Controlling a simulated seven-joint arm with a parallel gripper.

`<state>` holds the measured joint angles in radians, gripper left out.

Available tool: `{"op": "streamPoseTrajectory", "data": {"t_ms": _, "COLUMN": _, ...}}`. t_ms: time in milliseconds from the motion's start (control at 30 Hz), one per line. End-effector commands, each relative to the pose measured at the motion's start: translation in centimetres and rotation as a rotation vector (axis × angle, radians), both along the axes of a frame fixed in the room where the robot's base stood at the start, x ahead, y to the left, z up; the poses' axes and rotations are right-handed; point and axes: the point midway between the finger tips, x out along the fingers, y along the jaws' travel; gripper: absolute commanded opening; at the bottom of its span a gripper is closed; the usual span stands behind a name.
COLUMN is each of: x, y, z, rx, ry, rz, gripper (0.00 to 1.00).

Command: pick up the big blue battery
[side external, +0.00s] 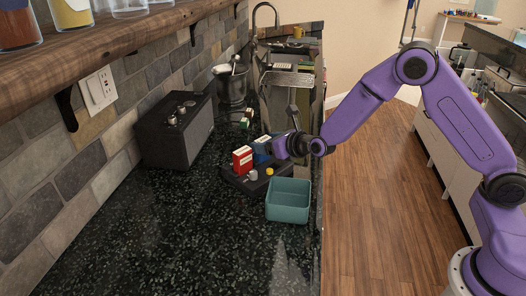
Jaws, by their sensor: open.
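A blue block-like thing (261,146), likely the big blue battery, stands on a dark tray (234,178) on the black speckled counter. It is small in this view, and its right side is partly covered by my gripper (278,149). My gripper is beside it on the right, at the end of the purple arm reaching in from the right. The fingers are hard to make out, and I cannot tell whether they touch the blue thing. Nothing is seen held in them.
A red box (242,159) stands left of the blue thing, with small yellow and white pieces in front. A teal open bin (288,200) is near the counter's right edge. A black speaker-like box (178,130) stands by the stone wall. The front counter is clear.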

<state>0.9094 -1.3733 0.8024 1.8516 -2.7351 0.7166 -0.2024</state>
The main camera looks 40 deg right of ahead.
Motion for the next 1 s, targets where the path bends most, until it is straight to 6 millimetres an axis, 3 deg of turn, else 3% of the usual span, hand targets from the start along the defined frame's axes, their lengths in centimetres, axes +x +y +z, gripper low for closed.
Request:
{"op": "streamPoseTrajectory", "data": {"t_ms": 167, "x": 1.4, "y": 0.3, "z": -0.6, "rx": 0.001, "ry": -0.001, "rz": 0.0, "gripper": 0.7}}
{"op": "streamPoseTrajectory", "data": {"t_ms": 467, "x": 1.6, "y": 0.3, "z": -0.6, "rx": 0.0, "ry": 0.0, "rz": 0.001, "gripper": 0.7}}
{"op": "streamPoseTrajectory", "data": {"t_ms": 600, "x": 1.6, "y": 0.3, "z": -0.6, "rx": 0.001, "ry": 0.0, "rz": 0.001, "gripper": 0.25}}
{"op": "streamPoseTrajectory", "data": {"t_ms": 1000, "x": 1.6, "y": 0.4, "z": -0.1, "rx": 0.002, "ry": -0.004, "rz": 0.001, "gripper": 0.25}}
